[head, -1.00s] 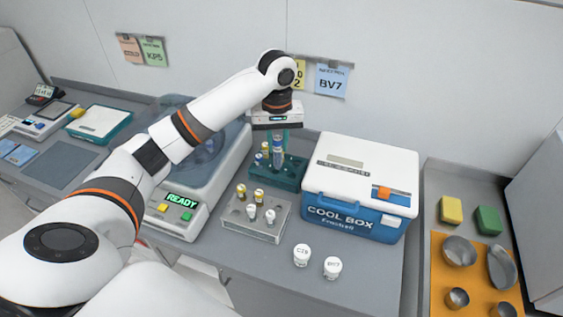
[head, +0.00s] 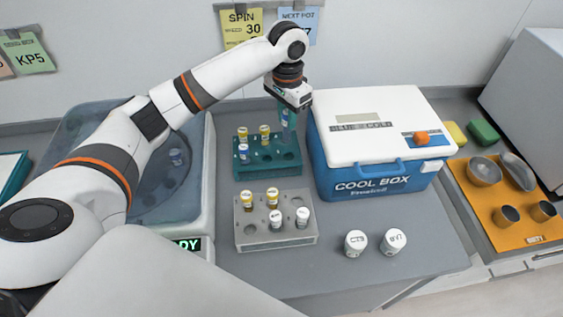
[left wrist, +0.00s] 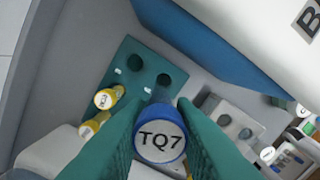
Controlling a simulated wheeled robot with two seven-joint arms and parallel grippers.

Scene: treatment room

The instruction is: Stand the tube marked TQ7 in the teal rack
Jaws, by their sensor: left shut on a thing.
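The blue-capped tube marked TQ7 (left wrist: 160,135) is between the green fingers of my left gripper (head: 287,118), which is shut on it. In the head view the tube (head: 285,120) is mostly covered by the fingers. It is over the back right part of the teal rack (head: 268,170); I cannot tell whether its lower end is inside a hole. In the left wrist view the teal rack (left wrist: 128,78) lies beyond the cap, with open holes beside the tube. My right gripper is not in view.
A grey rack (head: 243,238) with yellow- and white-capped tubes stands in front. A cool box (head: 375,180) is close on the right, a centrifuge (head: 150,215) on the left. Two white jars, CZ9 (head: 355,243) and BV7 (head: 393,241), stand at the front right.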

